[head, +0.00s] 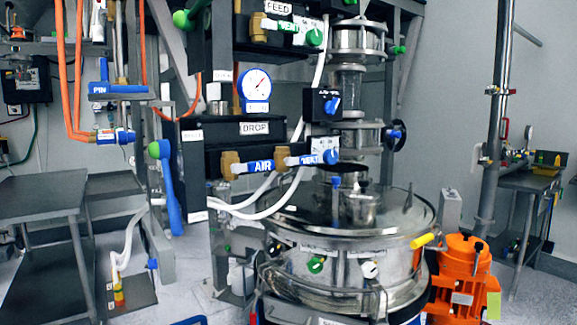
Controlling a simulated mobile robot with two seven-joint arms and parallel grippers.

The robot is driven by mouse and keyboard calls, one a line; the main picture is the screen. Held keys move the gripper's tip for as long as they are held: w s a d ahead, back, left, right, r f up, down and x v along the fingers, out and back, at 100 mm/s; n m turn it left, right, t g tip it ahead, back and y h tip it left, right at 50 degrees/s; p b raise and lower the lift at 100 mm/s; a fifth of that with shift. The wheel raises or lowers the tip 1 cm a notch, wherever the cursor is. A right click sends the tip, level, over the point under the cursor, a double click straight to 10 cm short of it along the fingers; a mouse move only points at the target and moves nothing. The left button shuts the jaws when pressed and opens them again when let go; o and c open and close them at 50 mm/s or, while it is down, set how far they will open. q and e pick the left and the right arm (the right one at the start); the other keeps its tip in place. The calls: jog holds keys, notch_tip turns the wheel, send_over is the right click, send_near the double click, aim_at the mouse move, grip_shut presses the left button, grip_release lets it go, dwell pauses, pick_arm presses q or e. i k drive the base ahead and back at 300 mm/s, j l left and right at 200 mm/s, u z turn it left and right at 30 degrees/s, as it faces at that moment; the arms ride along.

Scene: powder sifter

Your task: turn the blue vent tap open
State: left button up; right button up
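A second, green vent tap (314,37) is higher up, beside the FEED label. I cannot tell the blue vent tap's exact turn angle at this size. Neither of my grippers shows in the head view, and nothing is seen touching the taps.
A gauge (257,85) is above. An orange motor (461,270) stands right. A grey bench (40,195) is left, and a long blue lever (170,195) hangs near the panel.

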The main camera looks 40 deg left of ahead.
aim_at(303, 160)
jog(key=u, duration=1.2)
